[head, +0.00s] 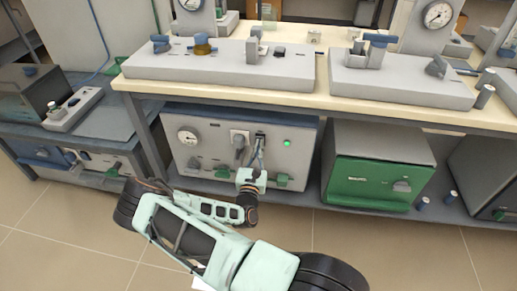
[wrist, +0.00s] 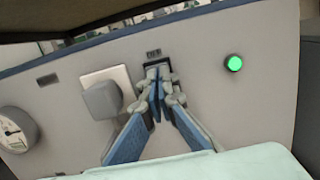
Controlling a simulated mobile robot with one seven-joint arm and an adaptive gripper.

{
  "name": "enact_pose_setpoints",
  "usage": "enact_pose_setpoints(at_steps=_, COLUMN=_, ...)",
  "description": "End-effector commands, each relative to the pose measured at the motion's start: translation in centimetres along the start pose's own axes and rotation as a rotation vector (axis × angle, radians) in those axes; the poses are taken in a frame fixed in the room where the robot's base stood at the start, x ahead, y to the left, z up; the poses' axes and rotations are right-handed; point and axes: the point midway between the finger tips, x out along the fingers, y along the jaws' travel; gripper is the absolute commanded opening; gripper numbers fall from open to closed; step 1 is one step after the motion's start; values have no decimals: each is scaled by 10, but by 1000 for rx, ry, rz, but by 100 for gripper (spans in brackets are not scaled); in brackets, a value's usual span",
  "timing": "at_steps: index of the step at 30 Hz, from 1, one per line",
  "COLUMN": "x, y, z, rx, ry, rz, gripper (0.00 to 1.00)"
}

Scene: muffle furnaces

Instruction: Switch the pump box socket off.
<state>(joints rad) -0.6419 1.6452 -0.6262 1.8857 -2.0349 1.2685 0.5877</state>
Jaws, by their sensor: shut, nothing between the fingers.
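The pump box (head: 208,155) is a grey box on the shelf under the bench. Its socket (head: 240,135) is a pale plate with a grey plug in it, and the socket also shows in the wrist view (wrist: 88,80). Right of the socket is a small dark switch (wrist: 158,63) with a small label above it. A round lamp (head: 287,143) glows green farther right; it also shows in the wrist view (wrist: 233,63). My gripper (wrist: 157,92) is shut and empty, its fingertips just in front of the switch and partly covering it. I cannot tell whether they touch it.
A dial gauge (head: 188,136) and green knobs (head: 282,179) are on the same front panel. The bench top (head: 220,87) overhangs the box. A green-fronted box (head: 366,180) stands close on the right. The tiled floor in front is open.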

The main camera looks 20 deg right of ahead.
Motion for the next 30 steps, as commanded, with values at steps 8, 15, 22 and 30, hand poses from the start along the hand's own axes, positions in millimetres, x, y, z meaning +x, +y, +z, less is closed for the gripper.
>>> enact_pose_setpoints(at_steps=8, x=5, y=-1, z=8, rx=0, ry=42, rz=-3, gripper=0)
enact_pose_setpoints(at_steps=15, x=11, y=-1, z=10, rx=0, ry=123, rz=-1, gripper=0)
enact_pose_setpoints(at_steps=22, x=12, y=0, z=4, rx=0, ry=152, rz=0, gripper=0)
enact_pose_setpoints(at_steps=30, x=10, y=4, z=7, rx=2, ry=151, rz=0, gripper=0)
